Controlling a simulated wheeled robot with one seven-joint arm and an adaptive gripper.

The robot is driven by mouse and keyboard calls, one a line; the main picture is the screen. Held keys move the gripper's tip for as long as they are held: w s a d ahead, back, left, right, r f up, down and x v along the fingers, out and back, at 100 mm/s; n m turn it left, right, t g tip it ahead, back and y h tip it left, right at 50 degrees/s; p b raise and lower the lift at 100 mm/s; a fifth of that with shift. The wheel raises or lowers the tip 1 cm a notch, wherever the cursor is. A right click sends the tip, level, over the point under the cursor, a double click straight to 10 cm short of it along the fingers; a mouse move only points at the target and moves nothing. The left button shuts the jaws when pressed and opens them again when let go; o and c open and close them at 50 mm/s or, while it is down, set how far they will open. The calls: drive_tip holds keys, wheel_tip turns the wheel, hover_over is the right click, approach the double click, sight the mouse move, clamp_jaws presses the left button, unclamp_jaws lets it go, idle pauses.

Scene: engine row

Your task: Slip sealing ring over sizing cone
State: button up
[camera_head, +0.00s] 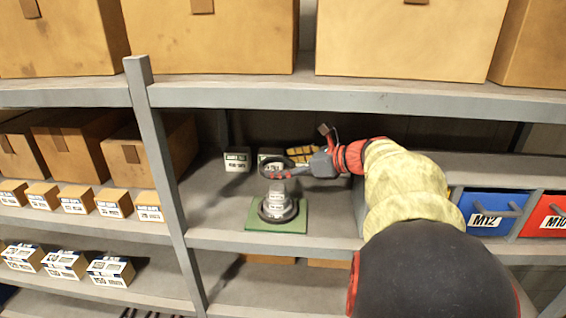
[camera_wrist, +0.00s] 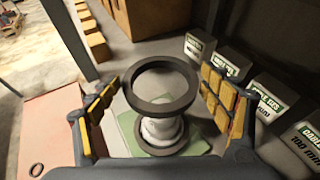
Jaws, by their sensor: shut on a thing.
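My gripper (camera_head: 290,165) is shut on a dark sealing ring (camera_wrist: 160,105), with a yellow-padded finger on either side of it in the wrist view. The ring lies roughly level above the sizing cone (camera_head: 277,198), a pale grey stepped piece standing upright on a green plate (camera_head: 297,222). In the head view there is a gap between ring and cone top. A dark ring-shaped band (camera_head: 278,216) surrounds the cone's foot.
Labelled boxes (camera_head: 237,162) stand behind the plate at the back of the shelf. A grey upright (camera_head: 163,150) is left. Blue (camera_head: 487,212) and red (camera_head: 545,215) bins are right. The upper shelf edge (camera_head: 350,97) runs overhead.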

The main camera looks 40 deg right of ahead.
sight(284, 190)
drive_tip(key=shift+w+d+f, duration=0.1)
drive_tip(key=shift+f, duration=0.3)
drive_tip(key=shift+f+b, duration=1.4)
drive_tip(key=shift+f, duration=1.05)
drive_tip(key=o, duration=1.1)
drive_tip(key=shift+o, duration=0.2)
drive_tip(key=shift+r, duration=0.1)
wheel_tip(284, 190, up, 10)
